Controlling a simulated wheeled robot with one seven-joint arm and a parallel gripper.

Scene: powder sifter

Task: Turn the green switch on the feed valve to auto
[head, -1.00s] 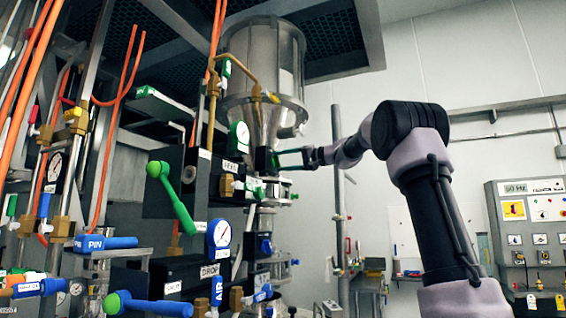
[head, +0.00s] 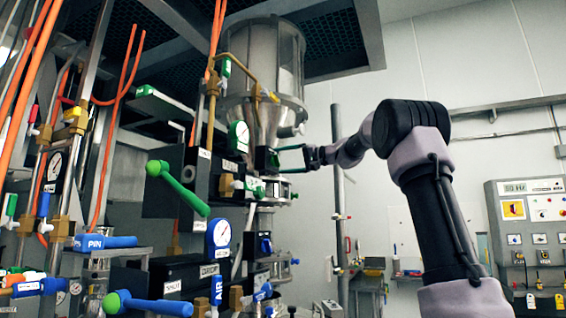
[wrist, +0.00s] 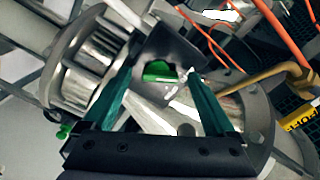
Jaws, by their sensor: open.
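The green switch (wrist: 158,72) sits in a dark housing near the middle of the wrist view. In the head view, the feed valve's dark box (head: 264,160) with a bit of green on it stands below the steel hopper. My gripper (wrist: 163,66) is open, with its two teal fingers on either side of the green switch. In the head view my gripper (head: 280,160) reaches in from the right, close to the box. I cannot tell whether the fingers touch the switch. The switch's marked positions are not readable.
The steel hopper (head: 262,70) rises above the valve. A vertical pole (head: 338,190) stands behind my wrist.

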